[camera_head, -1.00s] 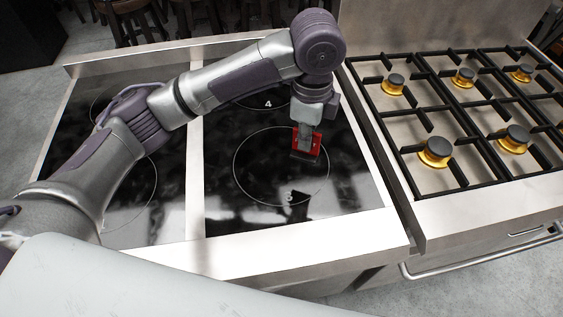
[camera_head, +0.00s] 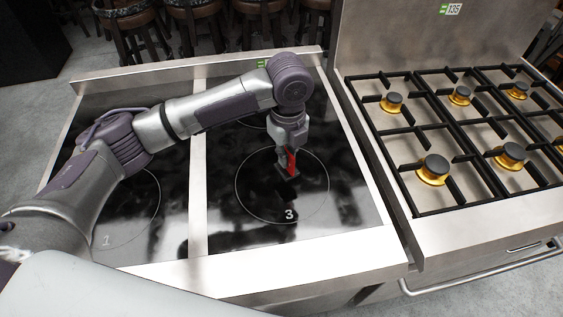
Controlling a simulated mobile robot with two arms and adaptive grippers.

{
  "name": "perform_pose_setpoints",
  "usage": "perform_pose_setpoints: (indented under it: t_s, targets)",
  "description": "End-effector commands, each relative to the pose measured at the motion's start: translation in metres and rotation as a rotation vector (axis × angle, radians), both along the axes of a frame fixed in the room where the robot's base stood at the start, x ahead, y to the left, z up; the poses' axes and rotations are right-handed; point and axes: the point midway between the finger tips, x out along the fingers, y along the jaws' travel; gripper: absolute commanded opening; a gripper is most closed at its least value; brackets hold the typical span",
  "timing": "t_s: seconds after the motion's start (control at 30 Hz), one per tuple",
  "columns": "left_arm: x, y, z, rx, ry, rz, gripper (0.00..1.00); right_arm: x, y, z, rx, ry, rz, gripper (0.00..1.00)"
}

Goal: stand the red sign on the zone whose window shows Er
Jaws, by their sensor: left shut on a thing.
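My left gripper (camera_head: 285,160) is shut on the small red sign (camera_head: 292,162) and points down over the zone marked 3 (camera_head: 239,200). The sign is seen nearly edge-on, inside the back part of that ring. A dark patch lies just below it on the glass, and I cannot tell whether the sign touches the surface. The zone marked 1 (camera_head: 157,204) is at the left, partly behind my arm. Another zone behind my gripper is mostly hidden by the arm. I see no window with Er that I can read. My right gripper is not in view.
The black glass hob (camera_head: 345,205) has a steel rim (camera_head: 300,266) and a steel strip (camera_head: 198,215) down its middle. A gas range (camera_head: 445,195) with black grates and brass burners stands at the right. Stools stand behind. The glass around the sign is clear.

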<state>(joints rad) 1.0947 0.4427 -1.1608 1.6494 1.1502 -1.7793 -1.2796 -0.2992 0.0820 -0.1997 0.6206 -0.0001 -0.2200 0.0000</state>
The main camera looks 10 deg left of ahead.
Motion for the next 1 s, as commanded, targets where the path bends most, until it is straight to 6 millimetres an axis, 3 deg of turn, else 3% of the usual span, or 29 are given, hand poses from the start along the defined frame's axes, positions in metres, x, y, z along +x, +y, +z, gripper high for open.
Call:
perform_pose_setpoints:
  t_s: [0.13,0.47,0.87,0.9,1.0]
  targets:
    - [0.002,0.012,-0.007,0.001,-0.001,0.001,0.00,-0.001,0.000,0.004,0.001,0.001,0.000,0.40]
    - [0.002,0.013,-0.045,0.001,0.001,-0.001,0.00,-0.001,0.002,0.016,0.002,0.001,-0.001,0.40]
    - [0.002,0.013,-0.052,0.001,-0.001,0.000,0.00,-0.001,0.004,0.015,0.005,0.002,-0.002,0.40]
    - [0.002,0.013,-0.051,0.001,-0.001,0.000,0.14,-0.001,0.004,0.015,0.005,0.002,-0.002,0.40]
    - [0.002,0.013,-0.051,0.001,-0.001,0.000,0.31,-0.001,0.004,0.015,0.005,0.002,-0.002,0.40]
